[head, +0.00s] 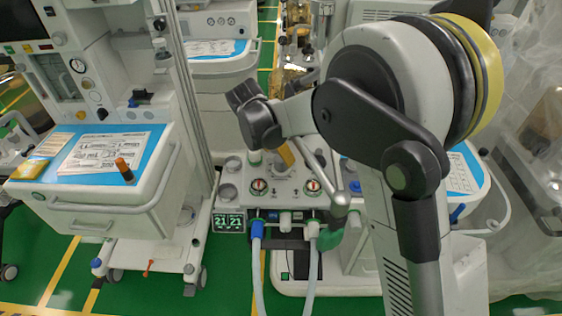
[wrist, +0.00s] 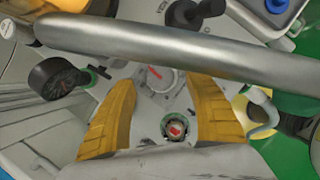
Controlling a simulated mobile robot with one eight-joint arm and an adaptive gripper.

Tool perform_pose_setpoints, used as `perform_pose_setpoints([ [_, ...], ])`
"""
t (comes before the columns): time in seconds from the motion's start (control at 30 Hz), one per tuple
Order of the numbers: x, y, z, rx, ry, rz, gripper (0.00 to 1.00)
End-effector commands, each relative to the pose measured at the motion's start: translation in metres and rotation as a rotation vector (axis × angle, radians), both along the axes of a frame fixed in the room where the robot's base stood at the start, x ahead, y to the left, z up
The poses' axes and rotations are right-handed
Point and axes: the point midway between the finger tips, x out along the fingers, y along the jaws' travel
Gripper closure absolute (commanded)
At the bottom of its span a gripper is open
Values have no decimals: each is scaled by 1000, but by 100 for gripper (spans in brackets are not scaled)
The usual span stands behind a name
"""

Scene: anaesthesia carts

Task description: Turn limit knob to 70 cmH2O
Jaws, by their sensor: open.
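In the wrist view, the yellow fingers of my gripper (wrist: 162,83) are spread apart and hold nothing. A round dial with a red mark (wrist: 161,79) shows between the fingertips, partly hidden by a metal bar. A smaller knob with a red centre (wrist: 175,128) also shows between the fingers, lower in the picture. I cannot tell which one is the limit knob, and no scale number is readable. In the head view, a yellow part of my gripper (head: 286,155) is above the panel (head: 285,178), between two red-marked dials (head: 259,187) (head: 312,186). Contact is not visible.
The thick metal bar (wrist: 190,55) crosses the wrist view in front of the panel. A black gauge (wrist: 56,78) is at left. In the head view, hoses (head: 257,255) hang below the panel, beside a 21/21 display (head: 229,221). A drawer cart (head: 105,205) stands left.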

Motion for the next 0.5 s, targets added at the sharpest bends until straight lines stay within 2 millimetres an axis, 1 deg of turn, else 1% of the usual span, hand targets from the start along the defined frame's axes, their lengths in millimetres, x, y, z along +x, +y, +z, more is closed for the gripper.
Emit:
perform_pose_setpoints([
  [0.03, 2, -2, -10, 0, 0, -1, 38],
  [0.2, 7, -7, -24, 1, -1, -2, 38],
  [0.5, 8, -8, -26, 0, 0, -1, 38],
])
